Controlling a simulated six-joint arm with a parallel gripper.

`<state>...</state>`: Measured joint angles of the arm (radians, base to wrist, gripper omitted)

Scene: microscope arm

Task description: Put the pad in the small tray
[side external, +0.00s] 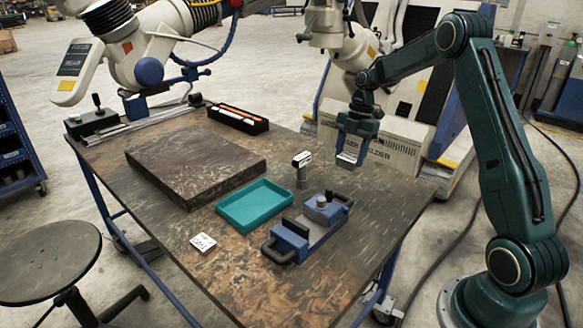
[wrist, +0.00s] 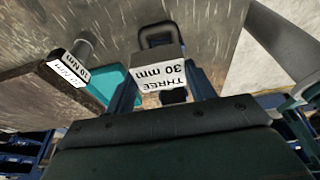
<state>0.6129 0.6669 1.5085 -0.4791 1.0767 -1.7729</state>
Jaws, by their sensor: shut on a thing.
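My gripper (side external: 351,150) is shut on a small grey block (wrist: 158,54) with a white face reading "THREE 30 mm", possibly the pad. It holds the block above the right part of the table, clear of the surface. In the wrist view the block sits between the two blue fingers (wrist: 163,88). The small teal tray (side external: 273,215) lies on the table, left of and below my gripper in the side view. It looks empty. Part of it shows left of the fingers in the wrist view (wrist: 118,80). A flat white-faced piece with print (side external: 203,242) lies near the tray's front left.
A blue vise (side external: 307,228) with handles stands right of the tray. An upright grey tool with a white label (side external: 302,172) stands between tray and gripper. A dark stone plate (side external: 195,163) lies left; a black box (side external: 237,119) is behind. The front table area is clear.

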